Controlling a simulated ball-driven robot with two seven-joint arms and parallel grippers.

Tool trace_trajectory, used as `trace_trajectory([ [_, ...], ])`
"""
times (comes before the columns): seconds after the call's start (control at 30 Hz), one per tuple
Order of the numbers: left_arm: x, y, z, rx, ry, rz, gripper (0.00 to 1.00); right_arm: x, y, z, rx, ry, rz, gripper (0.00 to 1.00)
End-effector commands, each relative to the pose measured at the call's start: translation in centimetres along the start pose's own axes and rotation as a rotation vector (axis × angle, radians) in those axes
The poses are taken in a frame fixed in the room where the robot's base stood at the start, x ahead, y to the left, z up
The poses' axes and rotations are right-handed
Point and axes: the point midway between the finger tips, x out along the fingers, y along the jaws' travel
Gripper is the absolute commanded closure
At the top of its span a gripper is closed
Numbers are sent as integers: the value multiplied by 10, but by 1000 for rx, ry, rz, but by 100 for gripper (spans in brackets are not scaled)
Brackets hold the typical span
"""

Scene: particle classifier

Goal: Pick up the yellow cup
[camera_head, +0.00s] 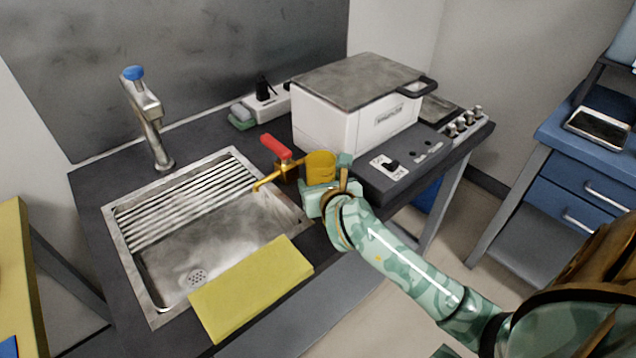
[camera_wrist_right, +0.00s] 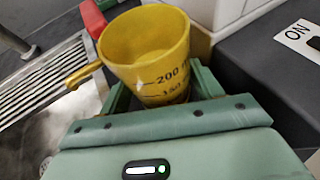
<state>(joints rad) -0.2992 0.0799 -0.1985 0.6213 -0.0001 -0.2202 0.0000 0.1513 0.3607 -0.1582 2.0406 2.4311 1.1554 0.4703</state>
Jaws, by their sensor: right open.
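The yellow cup (camera_head: 320,165) stands upright on the dark counter between the sink and the white machine. My right gripper (camera_head: 325,188) is at the cup from the front right. It is open, with its fingers on either side of the cup's lower part; whether they touch it I cannot tell. The cup's base is hidden behind the gripper. My left gripper is not in view.
A red-handled item (camera_head: 276,147) stands just left of the cup. The metal sink (camera_head: 150,285) is to the left, with a yellow cloth or board (camera_head: 250,287) over its front edge. The white machine (camera_head: 345,125) stands close behind the cup. A faucet (camera_head: 150,125) rises at the back left.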

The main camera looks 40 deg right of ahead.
Motion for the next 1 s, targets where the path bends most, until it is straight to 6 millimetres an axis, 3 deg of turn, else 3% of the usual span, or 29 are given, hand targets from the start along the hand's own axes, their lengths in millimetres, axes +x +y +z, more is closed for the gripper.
trace_trajectory([
  [0.27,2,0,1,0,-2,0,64,5,0,2,0,-1,0,35],
  [0.4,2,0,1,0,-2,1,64,5,0,1,0,-1,0,71],
  [0.43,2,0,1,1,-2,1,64,5,0,1,0,-1,0,74],
  [1.0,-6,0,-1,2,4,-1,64,0,0,13,0,-4,0,74],
])
